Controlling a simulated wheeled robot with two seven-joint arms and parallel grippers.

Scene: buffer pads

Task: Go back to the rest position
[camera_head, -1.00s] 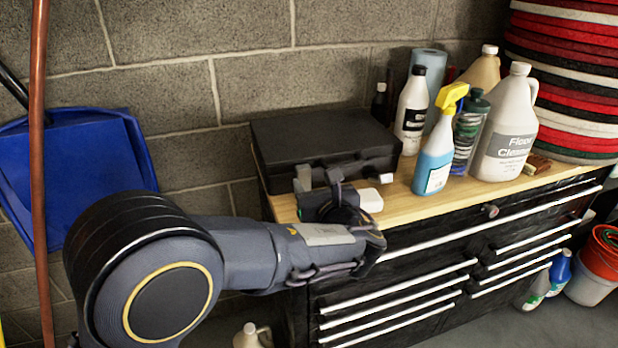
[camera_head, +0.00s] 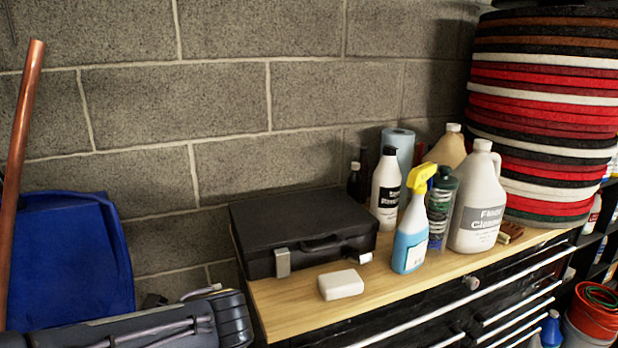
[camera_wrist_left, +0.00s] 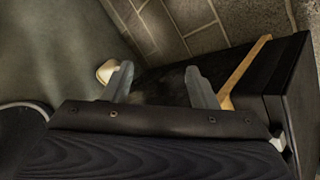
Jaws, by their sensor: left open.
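My left gripper (camera_wrist_left: 160,86) shows in the left wrist view with its two grey fingers apart and nothing between them. It is off the front or side of the dark cabinet (camera_wrist_left: 285,85), near the wooden top's edge (camera_wrist_left: 245,70). In the head view part of my left arm (camera_head: 150,325) lies across the bottom left corner, and its fingers are not visible there. A white block (camera_head: 341,284) lies on the wooden bench top (camera_head: 290,310), apart from my arm. My right gripper is in neither view.
A black case (camera_head: 300,225) sits behind the white block. A yellow-topped spray bottle (camera_head: 411,235), a floor cleaner jug (camera_head: 478,205) and other bottles stand to the right. Stacked pads (camera_head: 545,110) rise at the far right. A blue dustpan (camera_head: 65,260) is at left.

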